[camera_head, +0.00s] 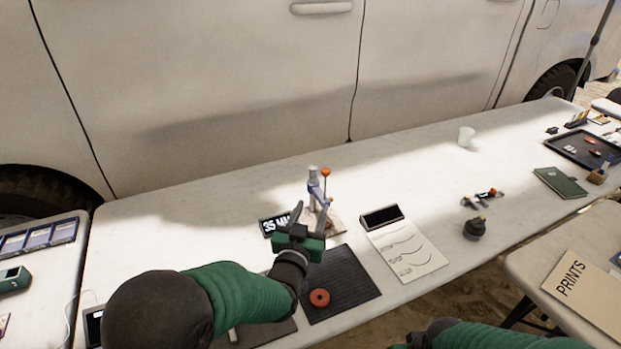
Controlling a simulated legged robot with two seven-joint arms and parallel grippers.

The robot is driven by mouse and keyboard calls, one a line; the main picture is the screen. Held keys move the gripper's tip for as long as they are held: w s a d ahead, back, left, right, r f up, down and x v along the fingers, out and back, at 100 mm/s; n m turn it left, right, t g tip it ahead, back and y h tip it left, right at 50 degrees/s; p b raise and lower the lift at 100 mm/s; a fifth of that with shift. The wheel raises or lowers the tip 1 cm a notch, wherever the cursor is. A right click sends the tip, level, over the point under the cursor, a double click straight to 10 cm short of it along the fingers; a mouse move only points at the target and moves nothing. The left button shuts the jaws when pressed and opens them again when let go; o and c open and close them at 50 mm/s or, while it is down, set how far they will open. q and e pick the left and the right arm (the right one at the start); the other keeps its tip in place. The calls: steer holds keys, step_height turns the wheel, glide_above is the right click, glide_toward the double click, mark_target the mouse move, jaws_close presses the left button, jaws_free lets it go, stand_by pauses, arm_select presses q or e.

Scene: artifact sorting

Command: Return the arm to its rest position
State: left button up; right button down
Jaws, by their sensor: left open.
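My left arm, in a green sleeve, comes in from the lower left. My left gripper (309,217) is open over the middle of the white table, its fingers pointing away from me. It stands in front of a small device with a grey upright and an orange knob (326,172), partly hiding it; I cannot tell whether they touch. I see nothing held between the fingers. My right arm shows only as a green sleeve and dark part at the bottom edge; its gripper cannot be made out.
A black mat (345,285) bears a red ring (319,298). A white vehicle (230,90) stands behind the table (150,215).

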arm_select(q)
steer(key=s+a+f+n+g+y+p, duration=0.1)
steer(key=s+a+g+y+p, duration=0.2)
steer(key=s+a+g+p, duration=0.55)
steer(key=s+a+f+g+p, duration=0.1)
steer(key=s+a+g, duration=0.1)
steer(key=s, duration=0.5)
steer(key=s+a+f+n+g+y+p, duration=0.1)
steer(key=s+a+g, duration=0.1)
steer(key=s+a, duration=0.3)
steer(key=s+a+f+n+g+p, duration=0.1)
steer(key=s+a, duration=0.3)
steer(key=s, duration=0.5)
steer(key=shift+a+g+y, duration=0.25)
steer(key=shift+g+y, duration=0.05)
steer(key=shift+g, duration=0.35)
steer(key=shift+a, duration=0.15)
